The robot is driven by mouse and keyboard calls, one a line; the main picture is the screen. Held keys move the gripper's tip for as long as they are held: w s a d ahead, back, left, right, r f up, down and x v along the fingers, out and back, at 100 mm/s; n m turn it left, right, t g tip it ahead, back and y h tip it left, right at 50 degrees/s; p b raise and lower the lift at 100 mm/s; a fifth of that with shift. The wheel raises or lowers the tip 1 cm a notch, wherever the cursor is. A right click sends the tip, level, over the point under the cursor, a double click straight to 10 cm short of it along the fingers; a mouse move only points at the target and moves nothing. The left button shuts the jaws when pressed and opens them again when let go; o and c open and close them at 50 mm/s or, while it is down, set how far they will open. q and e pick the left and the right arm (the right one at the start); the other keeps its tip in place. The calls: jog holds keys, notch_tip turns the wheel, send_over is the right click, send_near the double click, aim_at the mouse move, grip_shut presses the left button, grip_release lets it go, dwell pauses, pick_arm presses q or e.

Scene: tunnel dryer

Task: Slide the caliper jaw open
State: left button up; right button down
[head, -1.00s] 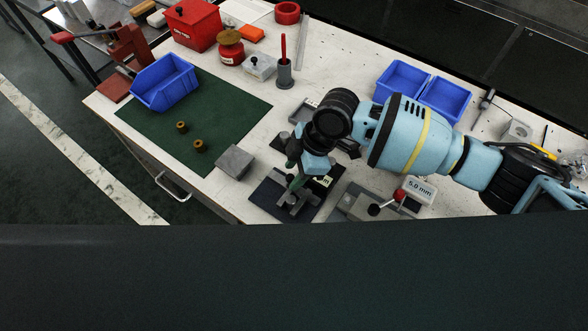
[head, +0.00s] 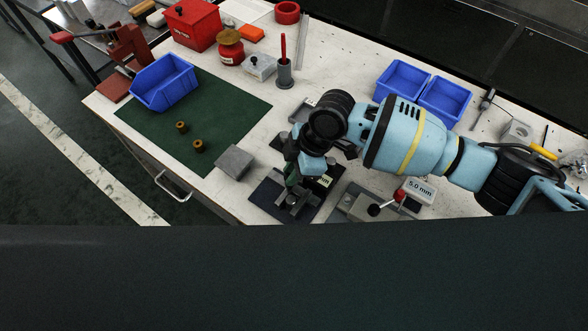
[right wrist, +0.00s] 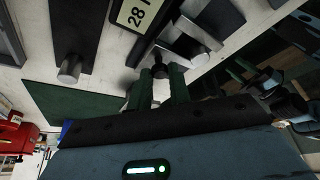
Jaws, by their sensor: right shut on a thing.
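The caliper (head: 292,201) is a grey metal tool on a dark base near the front edge of the bench. Its pale display (head: 325,181) is partly hidden by my right arm. In the right wrist view the metal jaw parts (right wrist: 192,38) lie just ahead of the fingers, and the display (right wrist: 136,12) reads "28" with the rest cut off. My right gripper (head: 292,179) is over the caliper. Its green fingers (right wrist: 160,84) are shut on a small dark knob (right wrist: 160,68) at the caliper jaw. My left gripper is not in view.
A grey block (head: 235,162) stands left of the caliper. A fixture with a black-knobbed lever (head: 373,210) and a "5.0 mm" block (head: 418,190) are close on the right. Blue bins (head: 402,80) stand behind my arm. The green mat (head: 225,105) has bare room.

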jog(key=shift+w+a+f+b, duration=0.1)
jog(key=shift+w+a+b, duration=0.1)
jog(key=shift+w+a, duration=0.25)
jog(key=shift+w+a+f+b, duration=0.15)
jog(key=shift+w+a, duration=0.1)
jog(key=shift+a, duration=0.3)
jog(key=shift+w+a+r, duration=0.2)
jog(key=shift+w+a, duration=0.05)
jog(key=shift+a, duration=0.1)
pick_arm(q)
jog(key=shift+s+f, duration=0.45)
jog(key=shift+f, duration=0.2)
pick_arm(e)
jog(key=c, duration=1.3)
grip_release()
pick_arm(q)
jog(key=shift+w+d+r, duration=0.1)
pick_arm(e)
jog(key=shift+d, duration=0.1)
jog(key=shift+r, duration=0.1)
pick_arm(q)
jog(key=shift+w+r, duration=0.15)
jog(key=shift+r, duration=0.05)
pick_arm(e)
jog(key=v, duration=0.7)
jog(key=shift+r, duration=0.4)
jog(key=shift+d+f, duration=0.1)
